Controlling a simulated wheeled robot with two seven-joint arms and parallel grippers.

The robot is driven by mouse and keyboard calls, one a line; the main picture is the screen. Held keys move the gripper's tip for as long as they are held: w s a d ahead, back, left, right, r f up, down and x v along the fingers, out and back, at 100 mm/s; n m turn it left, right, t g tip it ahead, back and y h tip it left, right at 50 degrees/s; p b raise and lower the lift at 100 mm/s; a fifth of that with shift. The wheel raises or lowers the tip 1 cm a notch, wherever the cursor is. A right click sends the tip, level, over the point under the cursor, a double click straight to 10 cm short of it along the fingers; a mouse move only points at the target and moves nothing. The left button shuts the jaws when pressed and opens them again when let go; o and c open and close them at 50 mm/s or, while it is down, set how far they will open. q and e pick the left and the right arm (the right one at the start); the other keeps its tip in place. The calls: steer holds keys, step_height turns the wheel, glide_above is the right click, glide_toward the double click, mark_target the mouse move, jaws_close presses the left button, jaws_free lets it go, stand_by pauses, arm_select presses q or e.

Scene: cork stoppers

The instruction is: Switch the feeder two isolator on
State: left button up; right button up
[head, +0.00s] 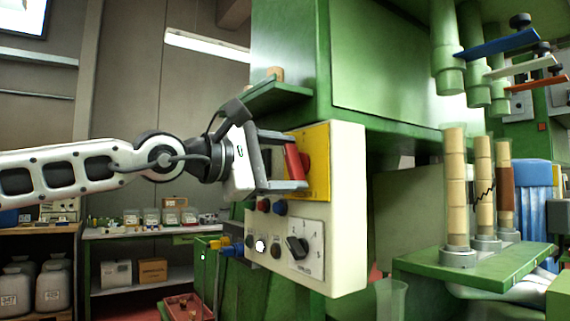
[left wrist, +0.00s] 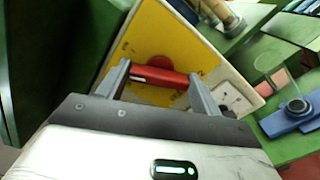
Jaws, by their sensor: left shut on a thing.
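A red isolator handle (head: 294,162) sits on a yellow plate (head: 319,150) on the front of a cream control box (head: 347,200). My left gripper (head: 290,163) is at the plate, its two fingers closed on the handle. In the left wrist view the red handle (left wrist: 158,76) spans the space between the two fingertips, in front of the yellow plate (left wrist: 150,40). The lettering on the plate is too small to read, so the feeder number cannot be told. My fingers partly hide the handle in the head view. My right gripper is in neither view.
Below the plate are a black rotary knob (head: 297,246) and several push buttons, close under my fingers. A green machine housing (head: 400,70) stands behind and above. Cork columns (head: 456,190) stand at the right. A small green shelf (head: 270,95) juts out above my gripper.

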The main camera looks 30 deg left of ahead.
arm_select(q)
steer(key=m, duration=0.3)
steer(key=shift+m+p, duration=0.3)
steer(key=shift+m, duration=0.6)
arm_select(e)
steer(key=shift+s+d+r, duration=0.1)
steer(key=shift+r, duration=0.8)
arm_select(q)
steer(key=shift+f, duration=0.1)
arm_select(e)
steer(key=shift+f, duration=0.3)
arm_select(q)
steer(key=o, duration=1)
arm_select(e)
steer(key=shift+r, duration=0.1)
arm_select(q)
steer(key=shift+s, duration=0.1)
